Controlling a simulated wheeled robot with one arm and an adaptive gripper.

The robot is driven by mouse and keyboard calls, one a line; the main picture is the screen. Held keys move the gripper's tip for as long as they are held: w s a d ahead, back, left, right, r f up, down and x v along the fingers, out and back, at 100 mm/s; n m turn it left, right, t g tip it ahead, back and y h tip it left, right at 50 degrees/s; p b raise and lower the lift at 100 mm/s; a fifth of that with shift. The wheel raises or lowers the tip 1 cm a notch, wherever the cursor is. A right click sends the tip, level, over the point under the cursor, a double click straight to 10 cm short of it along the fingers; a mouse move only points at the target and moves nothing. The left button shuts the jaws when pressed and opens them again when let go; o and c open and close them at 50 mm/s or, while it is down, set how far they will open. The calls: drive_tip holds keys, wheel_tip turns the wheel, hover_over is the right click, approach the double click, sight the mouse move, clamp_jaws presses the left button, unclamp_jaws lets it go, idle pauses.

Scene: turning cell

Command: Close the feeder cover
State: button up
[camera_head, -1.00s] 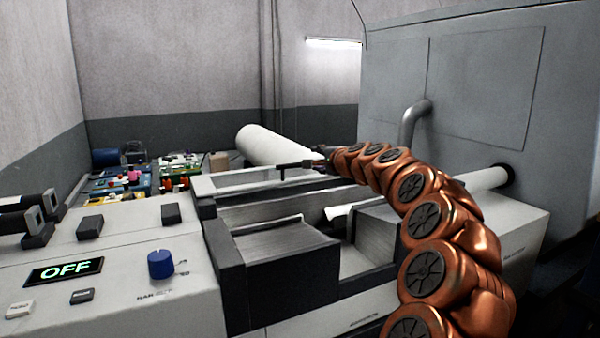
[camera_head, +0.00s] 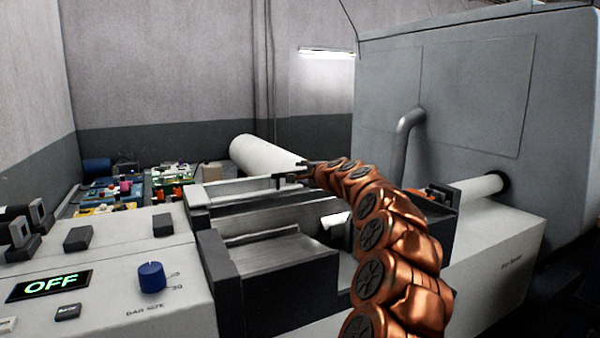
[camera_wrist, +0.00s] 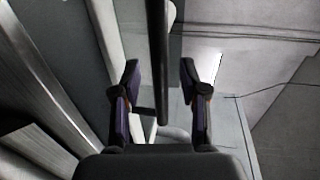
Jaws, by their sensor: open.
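The feeder is the long grey-white and black housing in the middle of the head view. Its cover (camera_head: 228,189) appears to be the raised pale panel with a dark edge along the far side, standing open above the trough (camera_head: 275,248). My gripper (camera_head: 288,176) is at the top edge of this panel, near its right part, beside a small dark bar. In the wrist view my gripper (camera_wrist: 160,82) is open, with its two fingers apart. A dark bar (camera_wrist: 157,45) runs between or just beyond them; I cannot tell if it touches either finger.
A control panel with an OFF display (camera_head: 50,285) and a blue knob (camera_head: 151,277) is at the front left. A white cylinder (camera_head: 262,158) and cluttered coloured parts (camera_head: 125,190) lie behind. A large grey machine (camera_head: 470,110) fills the right, with a pipe (camera_head: 407,135).

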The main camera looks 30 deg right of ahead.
drive_tip(key=shift+x, duration=0.95)
drive_tip(key=shift+a, duration=0.1)
clamp_jaws()
